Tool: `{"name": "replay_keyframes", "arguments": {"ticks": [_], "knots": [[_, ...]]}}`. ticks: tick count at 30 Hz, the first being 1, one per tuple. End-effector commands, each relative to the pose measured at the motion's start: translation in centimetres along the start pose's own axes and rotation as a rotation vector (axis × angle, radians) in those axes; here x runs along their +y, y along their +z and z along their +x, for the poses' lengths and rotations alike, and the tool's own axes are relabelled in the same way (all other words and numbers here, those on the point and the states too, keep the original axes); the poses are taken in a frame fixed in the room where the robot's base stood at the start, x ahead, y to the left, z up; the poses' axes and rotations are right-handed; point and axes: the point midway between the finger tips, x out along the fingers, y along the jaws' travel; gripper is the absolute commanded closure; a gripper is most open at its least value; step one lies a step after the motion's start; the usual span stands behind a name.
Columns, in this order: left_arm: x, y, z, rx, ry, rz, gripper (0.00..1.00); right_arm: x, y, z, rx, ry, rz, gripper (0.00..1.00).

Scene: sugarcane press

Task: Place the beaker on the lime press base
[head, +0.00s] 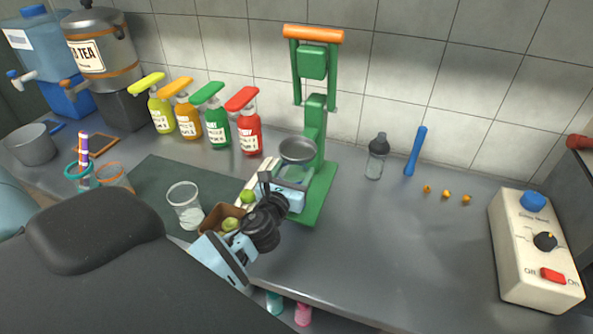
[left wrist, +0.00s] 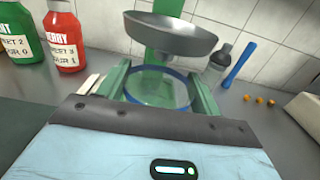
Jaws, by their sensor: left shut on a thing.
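The green lime press with an orange handle (head: 313,34) stands at the back middle of the counter. Its green base (head: 318,205) lies flat on the counter below the grey bowl (head: 297,150). The clear beaker (head: 293,174) is under the bowl, over the base; it also shows with a blue rim in the left wrist view (left wrist: 158,88). My left gripper (head: 289,188) is shut on the beaker from the front. The beaker's bottom is hidden, so I cannot tell whether it touches the base. My right gripper is not in view.
A glass with white contents (head: 185,208) and a brown box of limes (head: 222,220) are left of my gripper. Several sauce bottles (head: 248,120) line the back. A shaker bottle (head: 376,157) and blue stick (head: 415,152) are to the right.

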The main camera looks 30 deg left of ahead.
Motion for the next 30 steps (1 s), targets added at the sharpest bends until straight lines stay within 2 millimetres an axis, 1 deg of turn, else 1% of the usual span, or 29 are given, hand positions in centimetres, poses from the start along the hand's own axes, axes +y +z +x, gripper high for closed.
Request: {"name": "replay_keyframes", "arguments": {"ticks": [1,3,4,5,6,8,17,21,22,26,30], "knots": [[0.0,0.1,0.9,-0.003,0.002,-0.001,0.74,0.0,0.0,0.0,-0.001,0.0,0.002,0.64],[0.0,0.1,2.1,-0.002,0.003,-0.001,0.74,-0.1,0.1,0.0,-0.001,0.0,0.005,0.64],[0.0,0.2,2.5,-0.003,0.002,-0.002,0.74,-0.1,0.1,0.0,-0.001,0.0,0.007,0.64],[0.0,-0.3,2.6,0.001,0.001,-0.002,0.74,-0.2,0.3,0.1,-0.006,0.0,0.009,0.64],[0.0,-1.2,2.4,0.006,0.002,-0.002,0.74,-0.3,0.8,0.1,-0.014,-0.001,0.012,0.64],[0.0,-1.7,2.3,0.006,0.001,-0.001,0.74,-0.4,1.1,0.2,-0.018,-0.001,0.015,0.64],[0.0,-1.5,2.4,-0.001,0.001,-0.001,0.74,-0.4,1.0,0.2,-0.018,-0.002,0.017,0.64],[0.0,-1.9,2.4,0.001,0.001,-0.001,0.74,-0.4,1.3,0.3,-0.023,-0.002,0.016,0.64],[0.0,-1.9,2.4,0.001,0.001,-0.002,0.31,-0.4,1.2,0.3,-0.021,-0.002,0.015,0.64],[0.0,-1.8,2.4,0.0,0.001,-0.001,0.14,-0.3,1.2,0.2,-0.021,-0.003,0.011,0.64],[0.0,-1.8,2.4,0.0,0.001,-0.001,0.13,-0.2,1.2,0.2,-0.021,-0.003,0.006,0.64]]}}
